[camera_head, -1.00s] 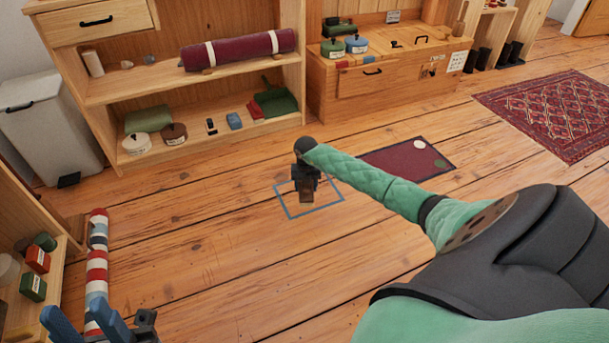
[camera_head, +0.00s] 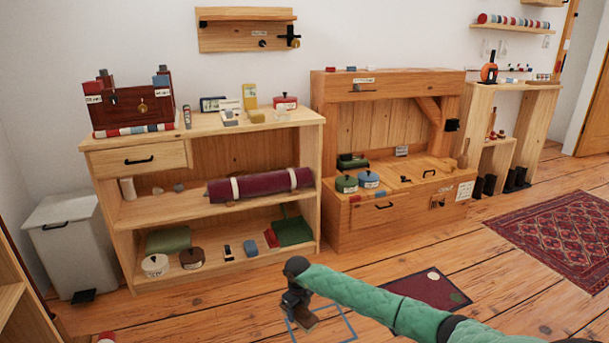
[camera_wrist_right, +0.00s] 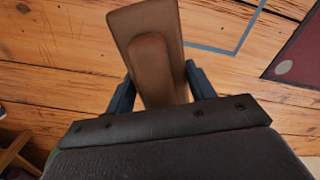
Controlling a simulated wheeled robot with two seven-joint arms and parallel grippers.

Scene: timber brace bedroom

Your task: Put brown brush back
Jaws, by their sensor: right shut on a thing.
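The brown brush (camera_wrist_right: 148,30) is gripped in my right gripper (camera_wrist_right: 162,86). In the wrist view it is a flat brown block with a rounded raised grip between the two blue fingers. In the head view my right gripper (camera_head: 297,300) points down over the floor, with the brush (camera_head: 308,325) under it near a blue taped outline (camera_head: 347,318). The brush seems to be above the floor, but the gap is hard to judge. My left gripper is not in view.
A wooden shelf unit (camera_head: 205,125) stands ahead, with a green dustpan (camera_head: 293,232) on its bottom shelf. A wooden bench (camera_head: 345,240) stands to its right. A white bin (camera_head: 75,250) is at left. A maroon mat (camera_head: 425,285) and a patterned rug (camera_head: 560,235) lie on the floor.

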